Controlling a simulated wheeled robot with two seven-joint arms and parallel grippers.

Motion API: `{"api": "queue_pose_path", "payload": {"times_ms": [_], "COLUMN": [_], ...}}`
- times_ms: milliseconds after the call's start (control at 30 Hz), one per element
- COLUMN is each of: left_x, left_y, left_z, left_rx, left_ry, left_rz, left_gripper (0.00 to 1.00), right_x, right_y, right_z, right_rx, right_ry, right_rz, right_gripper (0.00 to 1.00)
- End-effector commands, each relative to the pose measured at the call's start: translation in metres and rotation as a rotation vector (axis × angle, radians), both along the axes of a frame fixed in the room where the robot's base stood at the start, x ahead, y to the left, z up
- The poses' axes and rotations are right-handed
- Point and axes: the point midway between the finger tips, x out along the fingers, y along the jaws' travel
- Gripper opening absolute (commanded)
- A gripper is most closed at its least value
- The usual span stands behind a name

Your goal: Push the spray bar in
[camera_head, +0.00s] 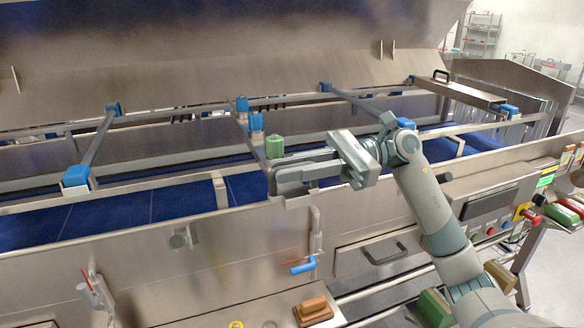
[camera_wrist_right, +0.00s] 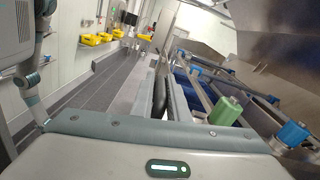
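Spray bars cross the open tunnel above the blue belt (camera_head: 135,208). The middle spray bar (camera_head: 258,146) has blue caps (camera_head: 256,121) and a green knob (camera_head: 274,147) at its near end. The green knob also shows in the right wrist view (camera_wrist_right: 225,110), right of the fingers. My right gripper (camera_head: 275,180) reaches in from the right, just in front of and below the green knob, at the tunnel's near rail. Its fingers look shut with nothing between them; they hide part of the near rail. I cannot tell whether they touch the bar. My left gripper is in neither view.
Other spray bars with blue caps stand left (camera_head: 75,176) and right (camera_head: 405,123). A raised steel hood (camera_head: 190,60) hangs behind. A blue-handled valve (camera_head: 302,266) and a drawer handle (camera_head: 385,252) stick out of the front panel. A control panel (camera_head: 487,204) stands at right.

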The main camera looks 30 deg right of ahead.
Motion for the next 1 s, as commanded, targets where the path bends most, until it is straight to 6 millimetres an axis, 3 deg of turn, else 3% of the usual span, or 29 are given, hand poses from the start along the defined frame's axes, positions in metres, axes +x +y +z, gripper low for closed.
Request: {"api": "queue_pose_path", "payload": {"times_ms": [267,600,967,1000], "left_x": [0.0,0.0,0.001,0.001], "left_y": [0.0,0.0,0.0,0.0], "left_z": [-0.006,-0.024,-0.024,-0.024], "left_rx": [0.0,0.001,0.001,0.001], "left_ry": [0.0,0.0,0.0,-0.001], "left_rz": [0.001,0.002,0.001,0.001], "left_gripper": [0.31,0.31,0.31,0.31], "right_x": [0.007,0.041,0.044,0.044], "right_y": [-0.002,-0.01,-0.011,-0.011], "right_z": [-0.001,0.0,0.001,0.001], "right_rx": [0.001,0.001,0.0,0.0], "right_ry": [-0.004,-0.004,-0.003,-0.003], "right_rz": [0.0,0.0,0.001,0.001], "right_gripper": [0.0,0.0,0.0,0.21]}}
